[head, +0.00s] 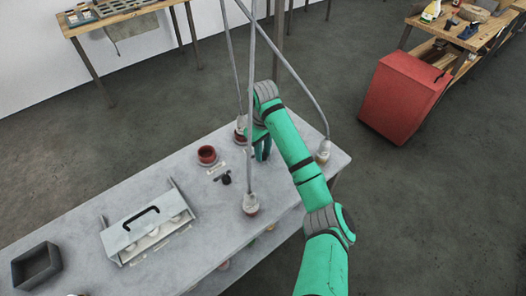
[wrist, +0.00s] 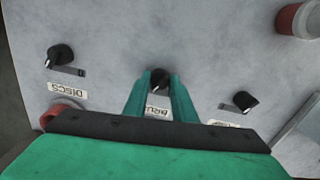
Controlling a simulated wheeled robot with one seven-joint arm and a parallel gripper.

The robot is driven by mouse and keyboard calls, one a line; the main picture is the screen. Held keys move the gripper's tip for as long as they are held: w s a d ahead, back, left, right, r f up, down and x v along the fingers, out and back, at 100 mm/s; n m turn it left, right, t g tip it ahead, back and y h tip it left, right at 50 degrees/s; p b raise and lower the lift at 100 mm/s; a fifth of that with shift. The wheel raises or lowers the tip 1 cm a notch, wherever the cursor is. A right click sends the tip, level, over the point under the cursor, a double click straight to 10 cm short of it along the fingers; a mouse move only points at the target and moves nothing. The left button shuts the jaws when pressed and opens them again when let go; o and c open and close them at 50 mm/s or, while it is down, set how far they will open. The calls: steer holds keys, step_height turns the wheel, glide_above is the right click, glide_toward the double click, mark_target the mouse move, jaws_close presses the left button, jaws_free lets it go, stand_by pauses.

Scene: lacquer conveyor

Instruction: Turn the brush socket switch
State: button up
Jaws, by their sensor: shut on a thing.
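The brush socket switch (wrist: 159,76) is a small black knob on the pale grey tabletop. Its white label (wrist: 157,110), partly covered by my fingers, reads "BRU" upside down in the wrist view. My gripper (wrist: 161,82) has its two green fingers on either side of this knob and is shut on it. In the head view my gripper (head: 262,152) points down at the far part of the table and hides the knob.
Similar black knobs stand left (wrist: 60,54), labelled "DISCS", and right (wrist: 244,101). On the table (head: 100,210) are a red cup (head: 207,155), cable-hung sockets (head: 250,206) (head: 323,153), a handled case (head: 148,228) and a dark open box (head: 37,267). Grey cables hang close to my arm.

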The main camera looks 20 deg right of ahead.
steer(key=o, duration=1)
steer(key=shift+o, duration=0.2)
step_height(320, 180, up, 11)
steer(key=shift+f, duration=0.1)
